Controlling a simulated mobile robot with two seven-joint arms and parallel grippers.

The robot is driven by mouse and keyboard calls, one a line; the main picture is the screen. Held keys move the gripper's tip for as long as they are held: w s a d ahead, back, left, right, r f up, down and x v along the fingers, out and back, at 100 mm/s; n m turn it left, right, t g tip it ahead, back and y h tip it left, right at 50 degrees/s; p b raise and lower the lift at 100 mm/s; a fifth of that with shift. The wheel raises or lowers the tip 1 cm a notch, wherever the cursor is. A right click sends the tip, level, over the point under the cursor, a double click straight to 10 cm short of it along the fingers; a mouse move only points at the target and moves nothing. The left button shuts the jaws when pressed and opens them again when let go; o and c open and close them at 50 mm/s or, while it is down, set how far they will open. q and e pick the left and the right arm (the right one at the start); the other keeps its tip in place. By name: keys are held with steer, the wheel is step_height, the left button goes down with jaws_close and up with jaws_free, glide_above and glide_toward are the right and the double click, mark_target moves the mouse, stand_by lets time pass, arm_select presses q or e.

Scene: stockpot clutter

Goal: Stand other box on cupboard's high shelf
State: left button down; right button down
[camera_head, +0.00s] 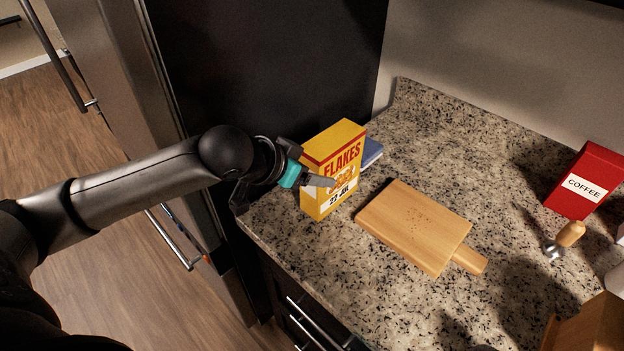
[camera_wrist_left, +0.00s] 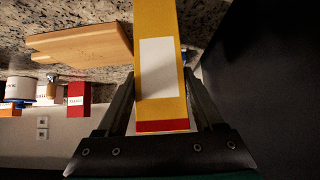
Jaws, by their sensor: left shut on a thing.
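A yellow flakes box (camera_head: 335,160) with red lettering stands upright at the counter's left end in the head view. My left gripper (camera_head: 318,181) is shut on it from the left side, one finger across its front. In the left wrist view the flakes box (camera_wrist_left: 160,60) fills the space between the two fingers of my left gripper (camera_wrist_left: 161,100). A red coffee box (camera_head: 587,182) stands at the right of the counter. The cupboard's high shelf is not in view. My right gripper is not in view.
A wooden cutting board (camera_head: 415,222) lies right of the flakes box on the granite counter (camera_head: 460,140). A blue item (camera_head: 371,152) lies partly hidden behind the box. A wooden-handled tool (camera_head: 568,236) is near the coffee box. A dark tall panel (camera_head: 265,65) rises at the left.

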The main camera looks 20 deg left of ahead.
arm_select(q)
steer(key=shift+f, duration=0.8)
steer(key=shift+c, duration=0.2)
jaws_free()
steer(key=shift+f, duration=0.15)
